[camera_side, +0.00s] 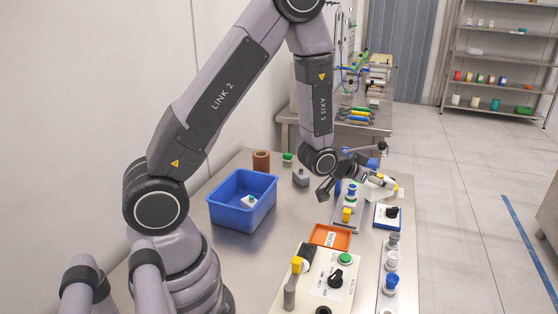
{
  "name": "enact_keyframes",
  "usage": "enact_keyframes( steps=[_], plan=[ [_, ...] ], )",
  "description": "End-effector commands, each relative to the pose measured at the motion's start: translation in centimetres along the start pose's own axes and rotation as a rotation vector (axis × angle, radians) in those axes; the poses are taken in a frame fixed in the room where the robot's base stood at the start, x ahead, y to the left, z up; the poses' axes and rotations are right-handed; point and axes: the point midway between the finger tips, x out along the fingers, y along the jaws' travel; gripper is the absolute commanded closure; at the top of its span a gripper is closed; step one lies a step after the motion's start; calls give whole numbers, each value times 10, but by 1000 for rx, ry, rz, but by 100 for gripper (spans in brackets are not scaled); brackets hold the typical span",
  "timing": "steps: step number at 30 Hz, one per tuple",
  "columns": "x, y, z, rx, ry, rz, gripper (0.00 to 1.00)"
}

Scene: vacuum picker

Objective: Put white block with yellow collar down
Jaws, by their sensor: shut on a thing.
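My gripper (372,173) is at the far right end of the steel table, reaching to the right from my wrist. It is shut on the white block with yellow collar (381,187), which looks tilted at the fingertips. The block is small in this view and partly hidden by the fingers. It appears above or behind the grey plate with blue and yellow parts (346,226). I cannot tell whether the block touches anything below it.
A blue bin (226,213) with a white piece inside stands at left. A brown cylinder (261,160) and grey block (300,177) stand behind. An orange tray (330,236), a control box (318,283), a blue-edged knob box (387,217) and a strip with knobs (389,283) crowd the front right.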

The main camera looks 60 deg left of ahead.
Motion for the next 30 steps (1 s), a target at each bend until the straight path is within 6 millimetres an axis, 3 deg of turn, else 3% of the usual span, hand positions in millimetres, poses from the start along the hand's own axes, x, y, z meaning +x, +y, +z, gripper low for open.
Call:
enact_keyframes(
  steps=[12, 16, 20, 24, 30],
  plan=[
    [1, -1, 0, -2, 1, -3, 96],
    [7, -15, 3, -23, 0, -40, 96],
    [23, -58, 12, -88, 0, -153, 96],
    [40, -125, 34, -187, -1, -327, 96],
    [46, -209, 71, -306, 0, -551, 96]
  ],
)
